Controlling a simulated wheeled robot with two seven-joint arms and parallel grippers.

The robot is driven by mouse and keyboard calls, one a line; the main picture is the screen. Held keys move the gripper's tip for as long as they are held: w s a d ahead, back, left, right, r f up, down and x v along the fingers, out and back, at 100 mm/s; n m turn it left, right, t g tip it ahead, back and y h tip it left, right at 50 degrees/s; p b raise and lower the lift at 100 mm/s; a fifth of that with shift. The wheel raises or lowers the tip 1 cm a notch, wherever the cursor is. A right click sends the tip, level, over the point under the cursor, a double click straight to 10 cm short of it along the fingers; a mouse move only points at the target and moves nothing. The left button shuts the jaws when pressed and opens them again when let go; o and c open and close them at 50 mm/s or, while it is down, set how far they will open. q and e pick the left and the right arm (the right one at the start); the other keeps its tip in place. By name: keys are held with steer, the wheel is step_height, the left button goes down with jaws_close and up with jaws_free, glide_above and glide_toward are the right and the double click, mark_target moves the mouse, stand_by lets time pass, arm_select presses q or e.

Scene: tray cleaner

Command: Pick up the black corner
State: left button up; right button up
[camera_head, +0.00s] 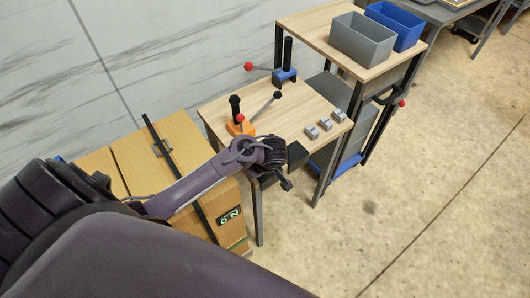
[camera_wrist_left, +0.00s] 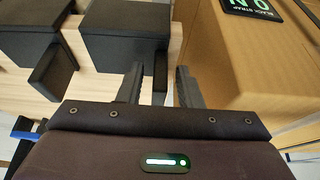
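Two black corners are in the left wrist view, one at top center (camera_wrist_left: 125,38) and one at upper left (camera_wrist_left: 32,32). Each is a dark block with a thin upright plate beside it, on a pale wood surface. My left gripper (camera_wrist_left: 160,68) is open. Its fingers stand on both sides of the center corner's thin plate, with gaps visible. In the head view my left gripper (camera_head: 286,184) is at the front edge of the wooden table (camera_head: 210,113). A dark block (camera_head: 297,152) shows just beyond it; the other is hidden by my arm. My right gripper is not in view.
An orange-based fixture (camera_head: 240,128) and a blue clamp (camera_head: 286,76) with levers stand on the table, near several small grey blocks (camera_head: 326,124). A cardboard-coloured box (camera_wrist_left: 235,60) is close to my right finger. Grey (camera_head: 362,40) and blue (camera_head: 396,25) bins stand behind.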

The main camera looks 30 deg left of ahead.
arm_select(q)
jaws_close()
